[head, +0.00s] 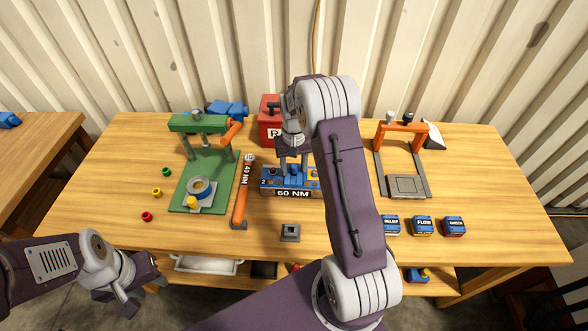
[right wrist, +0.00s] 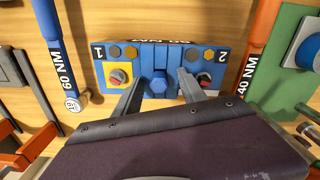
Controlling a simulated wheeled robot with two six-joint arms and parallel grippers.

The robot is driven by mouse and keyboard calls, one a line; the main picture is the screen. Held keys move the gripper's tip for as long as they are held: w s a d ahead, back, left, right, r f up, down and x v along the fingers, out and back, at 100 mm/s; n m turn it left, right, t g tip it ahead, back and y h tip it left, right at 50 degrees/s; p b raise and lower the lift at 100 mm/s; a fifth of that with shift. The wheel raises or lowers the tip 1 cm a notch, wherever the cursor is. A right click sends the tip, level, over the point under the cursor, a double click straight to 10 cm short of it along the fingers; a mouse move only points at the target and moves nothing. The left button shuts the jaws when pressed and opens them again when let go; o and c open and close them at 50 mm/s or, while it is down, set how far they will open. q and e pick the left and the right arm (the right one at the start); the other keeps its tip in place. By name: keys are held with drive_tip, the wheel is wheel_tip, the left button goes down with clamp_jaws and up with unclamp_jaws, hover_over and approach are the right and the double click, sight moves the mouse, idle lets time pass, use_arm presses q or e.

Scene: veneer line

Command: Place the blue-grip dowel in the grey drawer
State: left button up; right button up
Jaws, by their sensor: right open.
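I cannot make out a blue-grip dowel or a grey drawer in either view. My right gripper (head: 293,163) is open over a blue block (head: 270,183) labelled 60 NM. In the right wrist view its fingers (right wrist: 162,86) stand apart on either side of a blue hex-headed piece (right wrist: 159,84) in the block's middle; whether they touch it I cannot tell. A blue-handled wrench (right wrist: 60,48) marked 60 NM lies beside the block and is hidden by my arm in the head view. My left gripper (head: 143,294) is open and empty at the table's front left.
An orange 40 NM wrench (head: 243,190) lies beside a green press (head: 180,192). A red box (head: 268,130) is behind the block. An orange-framed fixture (head: 420,184) and several small boxes (head: 422,226) are at right. A white tray (head: 205,264) sits below the front edge.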

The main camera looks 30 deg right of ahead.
sight(297, 166)
clamp_jaws()
drive_tip(key=shift+r, duration=0.15)
drive_tip(key=shift+r, duration=0.3)
drive_tip(key=r, duration=0.2)
drive_tip(key=s+r+b, duration=0.1)
drive_tip(key=shift+d+r, duration=0.35)
drive_tip(key=shift+r, duration=0.05)
drive_tip(key=s+d+r+b, duration=0.1)
drive_tip(key=s+d+r, duration=0.3)
drive_tip(key=s, duration=0.5)
wheel_tip(297, 166, up, 2)
drive_tip(key=shift+s+d+r+b, duration=0.2)
drive_tip(key=shift+s+d+b, duration=0.05)
drive_tip(key=shift+d+b, duration=0.1)
